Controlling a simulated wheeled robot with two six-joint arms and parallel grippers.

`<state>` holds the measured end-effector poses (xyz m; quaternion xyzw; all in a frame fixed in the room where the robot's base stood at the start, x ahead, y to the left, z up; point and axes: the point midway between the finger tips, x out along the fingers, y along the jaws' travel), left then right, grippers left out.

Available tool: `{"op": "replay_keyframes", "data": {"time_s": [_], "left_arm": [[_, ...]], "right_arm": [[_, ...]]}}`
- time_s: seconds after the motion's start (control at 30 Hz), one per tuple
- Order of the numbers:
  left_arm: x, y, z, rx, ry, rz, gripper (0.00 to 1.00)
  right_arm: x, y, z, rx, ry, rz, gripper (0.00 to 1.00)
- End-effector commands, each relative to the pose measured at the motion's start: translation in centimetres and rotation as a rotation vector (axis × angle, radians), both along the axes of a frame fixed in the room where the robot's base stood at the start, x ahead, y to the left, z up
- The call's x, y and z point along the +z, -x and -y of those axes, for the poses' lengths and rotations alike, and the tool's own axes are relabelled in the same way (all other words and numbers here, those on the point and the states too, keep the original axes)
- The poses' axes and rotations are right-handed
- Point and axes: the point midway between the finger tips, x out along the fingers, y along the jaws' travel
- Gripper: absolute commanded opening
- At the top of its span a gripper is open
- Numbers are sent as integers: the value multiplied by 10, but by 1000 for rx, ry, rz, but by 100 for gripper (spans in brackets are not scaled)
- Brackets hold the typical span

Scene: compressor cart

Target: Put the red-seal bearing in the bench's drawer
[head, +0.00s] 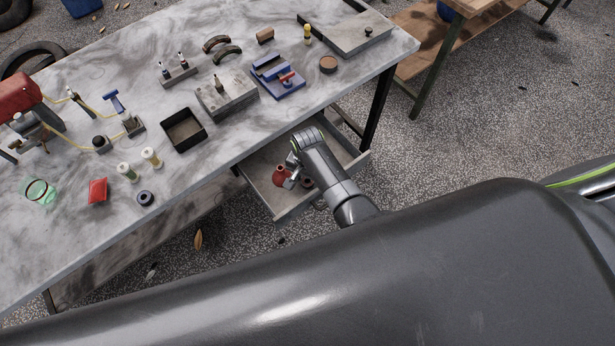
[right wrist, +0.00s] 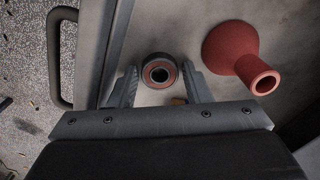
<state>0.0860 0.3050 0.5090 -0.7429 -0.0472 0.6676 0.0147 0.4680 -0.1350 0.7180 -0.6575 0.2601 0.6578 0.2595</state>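The red-seal bearing (right wrist: 160,72), a dark ring with a red band inside its rim, is on the floor of the bench's open drawer (head: 262,181) in the right wrist view. My right gripper (head: 291,184) reaches down into the drawer. Its fingers (right wrist: 160,80) stand on either side of the bearing, with thin gaps showing, so it looks open around it. The gripper seems to hide the bearing in the head view. My left gripper is not in view.
A red funnel-shaped part (right wrist: 238,55) lies in the drawer close to the gripper; it also shows in the head view (head: 280,177). The drawer handle (right wrist: 55,58) is at left. The bench top (head: 225,145) above holds a black tray (head: 202,134), a blue vise (head: 278,78) and a dark ring (head: 145,198).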

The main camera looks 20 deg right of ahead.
Motion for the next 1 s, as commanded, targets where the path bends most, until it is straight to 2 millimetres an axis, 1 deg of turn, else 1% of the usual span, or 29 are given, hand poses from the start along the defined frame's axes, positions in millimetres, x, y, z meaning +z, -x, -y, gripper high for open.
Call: {"op": "replay_keyframes", "data": {"time_s": [0.17,0.27,0.37,0.7,0.83,1.0], "left_arm": [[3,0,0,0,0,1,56],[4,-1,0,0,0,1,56],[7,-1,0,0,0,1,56],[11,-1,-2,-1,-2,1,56],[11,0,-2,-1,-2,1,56],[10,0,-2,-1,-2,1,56]], "right_arm": [[6,0,0,0,0,1,44],[16,-1,0,0,-1,2,44],[31,-1,-1,0,-1,5,44],[92,-1,0,0,-1,4,44],[110,-1,-1,0,0,3,44],[121,-1,-1,0,0,1,44]]}}
